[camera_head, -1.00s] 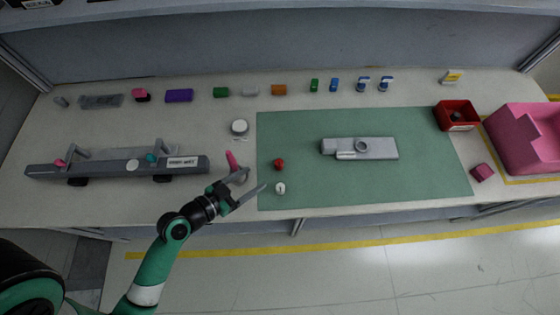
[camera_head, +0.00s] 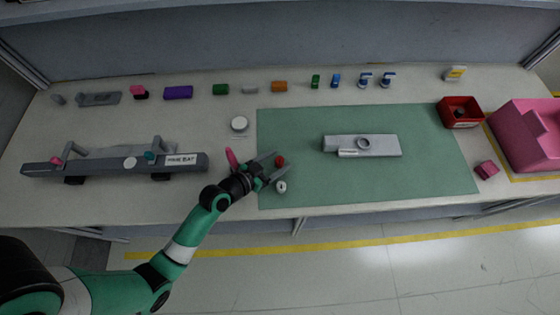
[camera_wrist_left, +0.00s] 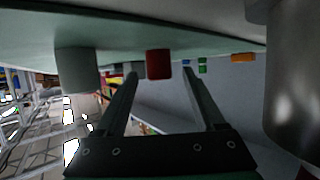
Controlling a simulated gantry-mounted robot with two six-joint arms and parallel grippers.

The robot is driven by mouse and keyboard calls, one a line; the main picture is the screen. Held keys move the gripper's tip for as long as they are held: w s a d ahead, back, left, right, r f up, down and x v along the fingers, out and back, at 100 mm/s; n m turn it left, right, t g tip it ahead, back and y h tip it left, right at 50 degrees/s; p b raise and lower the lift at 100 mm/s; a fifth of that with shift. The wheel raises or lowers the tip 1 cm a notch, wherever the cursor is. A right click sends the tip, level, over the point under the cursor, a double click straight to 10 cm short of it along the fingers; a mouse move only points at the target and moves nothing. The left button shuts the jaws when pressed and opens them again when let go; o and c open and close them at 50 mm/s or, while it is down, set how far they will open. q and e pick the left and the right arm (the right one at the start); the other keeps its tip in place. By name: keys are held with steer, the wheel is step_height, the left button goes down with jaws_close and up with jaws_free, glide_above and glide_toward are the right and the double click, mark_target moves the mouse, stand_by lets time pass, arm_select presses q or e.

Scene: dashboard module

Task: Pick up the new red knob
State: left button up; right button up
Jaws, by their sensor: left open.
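The red knob (camera_head: 280,161) stands on the green mat (camera_head: 420,185) near its left edge. A white knob (camera_head: 281,187) stands just in front of it on the mat. My left gripper (camera_head: 276,164) is open and empty, with its fingers reaching over the mat's left edge toward the red knob. In the left wrist view the red knob (camera_wrist_left: 158,64) shows beyond and between the two open fingers (camera_wrist_left: 158,80). The pale knob (camera_wrist_left: 76,70) stands outside the fingers on the left there. My right gripper is not in view.
A grey module (camera_head: 385,147) lies in the mat's middle. A red bin (camera_head: 444,112) and a pink box (camera_head: 525,135) are at the right. A long grey bar (camera_head: 100,165) lies at the left. A white round part (camera_head: 239,123) is behind the gripper. Several small coloured parts line the back.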

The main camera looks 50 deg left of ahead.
mark_target(278, 157)
arm_select(q)
jaws_close()
stand_by(0.3)
steer(key=shift+r, duration=0.1)
steer(key=shift+r, duration=0.25)
steer(key=r+p, duration=0.1)
steer(key=r, duration=0.1)
steer(key=d+r+p, duration=0.1)
steer(key=r+p, duration=0.1)
steer(key=shift+s+r, duration=0.1)
steer(key=s+d+r+p, duration=0.1)
steer(key=d+r+p, duration=0.2)
steer(key=d+r, duration=0.5)
steer(key=d, duration=0.5)
steer(key=shift+s, duration=0.3)
